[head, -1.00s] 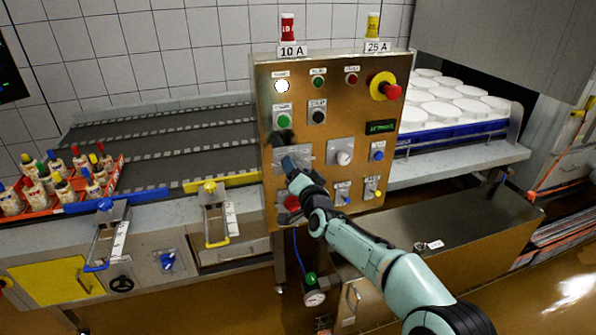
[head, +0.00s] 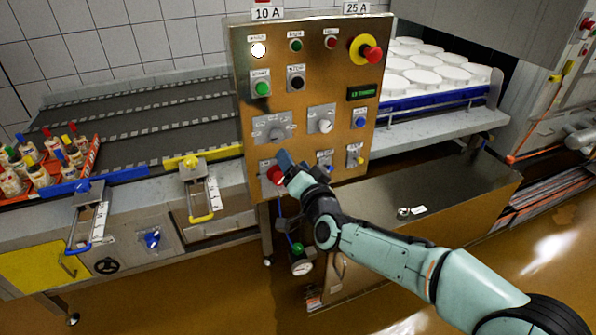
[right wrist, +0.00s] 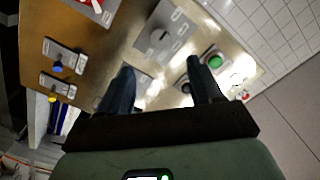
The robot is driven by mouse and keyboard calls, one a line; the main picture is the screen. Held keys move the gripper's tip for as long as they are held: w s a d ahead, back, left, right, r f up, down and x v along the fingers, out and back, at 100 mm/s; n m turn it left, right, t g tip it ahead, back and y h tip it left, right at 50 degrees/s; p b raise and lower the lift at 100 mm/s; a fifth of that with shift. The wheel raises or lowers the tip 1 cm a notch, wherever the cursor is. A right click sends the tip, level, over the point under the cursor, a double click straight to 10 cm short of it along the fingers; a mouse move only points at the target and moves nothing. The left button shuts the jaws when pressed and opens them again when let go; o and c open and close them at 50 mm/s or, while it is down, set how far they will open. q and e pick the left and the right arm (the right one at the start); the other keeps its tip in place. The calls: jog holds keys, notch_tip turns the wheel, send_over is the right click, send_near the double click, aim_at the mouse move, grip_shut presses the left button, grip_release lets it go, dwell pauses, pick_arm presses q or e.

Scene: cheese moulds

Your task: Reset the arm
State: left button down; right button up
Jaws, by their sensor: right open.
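My right gripper (head: 284,160) is open and empty in front of the brass control panel (head: 240,100). In the head view its fingertips overlap the panel between the left grey rotary knob (head: 277,133) and the red knob (head: 275,174), covering part of the latter. In the right wrist view the two dark fingers (right wrist: 163,85) stand apart, pointing at the panel face, with nothing between them. The green button (right wrist: 214,62) shows by one finger there. Contact with the panel cannot be told. My left gripper is not in view.
A red emergency stop (head: 366,50) sticks out at the panel's upper right. Left of the panel is a conveyor (head: 160,130) with an orange crate (head: 90,160) of bottles. White round moulds (head: 425,76) stand behind right.

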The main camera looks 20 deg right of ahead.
jog(key=shift+s, duration=0.95)
jog(key=s+a+f+n+g+p, duration=0.1)
jog(key=s+f+g+p, duration=0.15)
jog(key=f, duration=0.85)
jog(key=s+f+n+g+y+p, duration=0.15)
jog(key=s+f+g, duration=0.25)
jog(key=f, duration=0.6)
jog(key=s+a+f+n+g+h+p, duration=0.1)
jog(key=s+f+g+p, duration=0.2)
jog(key=f, duration=0.8)
pick_arm(q)
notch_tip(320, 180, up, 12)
jog(key=p, duration=0.6)
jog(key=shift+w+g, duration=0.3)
pick_arm(e)
jog(key=s+a+f+g, duration=0.1)
jog(key=s+f+g, duration=0.2)
jog(key=s, duration=0.7)
jog(key=s+a+f+g+y, duration=0.1)
jog(key=s+a+f+g, duration=0.1)
jog(key=s+f, duration=0.3)
jog(key=s+a+f+g+y, duration=0.1)
jog(key=s+f+g, duration=0.3)
jog(key=s, duration=1)
jog(key=shift+s+a+n, duration=0.25)
jog(key=shift+s+n, duration=0.1)
jog(key=shift+n, duration=0.1)
